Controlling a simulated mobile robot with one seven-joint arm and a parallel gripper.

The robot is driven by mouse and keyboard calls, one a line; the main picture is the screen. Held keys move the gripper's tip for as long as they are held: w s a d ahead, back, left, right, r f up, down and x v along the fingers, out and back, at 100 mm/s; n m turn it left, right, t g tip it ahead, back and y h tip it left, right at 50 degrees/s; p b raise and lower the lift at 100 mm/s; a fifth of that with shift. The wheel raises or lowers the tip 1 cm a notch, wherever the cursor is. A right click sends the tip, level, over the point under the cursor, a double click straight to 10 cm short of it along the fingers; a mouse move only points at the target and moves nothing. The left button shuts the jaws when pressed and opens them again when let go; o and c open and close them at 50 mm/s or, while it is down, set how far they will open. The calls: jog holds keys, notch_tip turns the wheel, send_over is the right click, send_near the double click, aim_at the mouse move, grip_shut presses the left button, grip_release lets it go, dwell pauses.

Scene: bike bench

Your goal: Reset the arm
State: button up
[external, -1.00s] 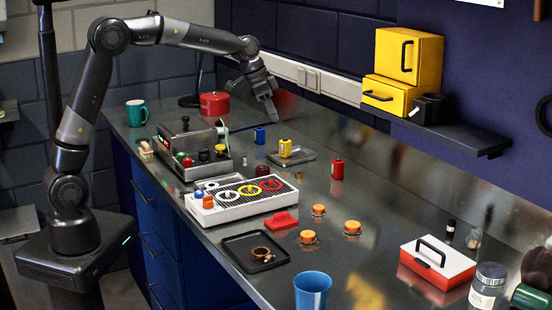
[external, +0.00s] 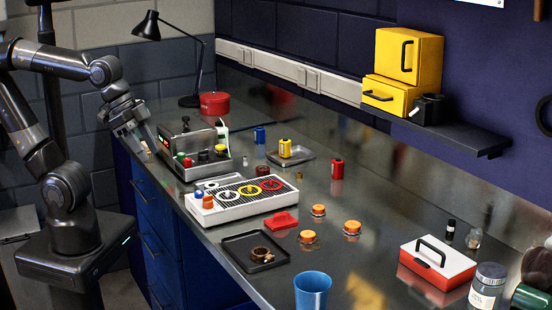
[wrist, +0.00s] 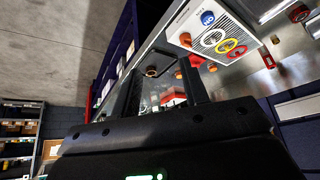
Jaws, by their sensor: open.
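My gripper (external: 141,144) is at the left end of the metal bench (external: 215,253) in the external view, pointing down beside the control box. Its two fingers (wrist: 164,93) stand apart in the wrist view, with nothing held between them. My arm is folded back near its base. The teal mug seen earlier is hidden behind the gripper and arm in the external view.
A metal control box (external: 195,152) stands just right of the gripper. A white tray with coloured rings (external: 242,198), a black tray (external: 256,251), a blue cup (external: 312,290) and a red-white case (external: 437,263) stand further along. A black lamp (external: 148,27) stands behind.

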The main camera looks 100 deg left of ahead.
jog(key=shift+s+d+f, duration=0.35)
jog(key=shift+s+f, duration=0.05)
jog(key=shift+s, duration=0.25)
jog(key=shift+s+d+f, duration=0.35)
jog(key=shift+s+f, duration=0.05)
jog(key=shift+s, duration=0.2)
jog(key=o, duration=0.4)
jog(key=shift+c, duration=0.2)
jog(key=shift+r, duration=0.1)
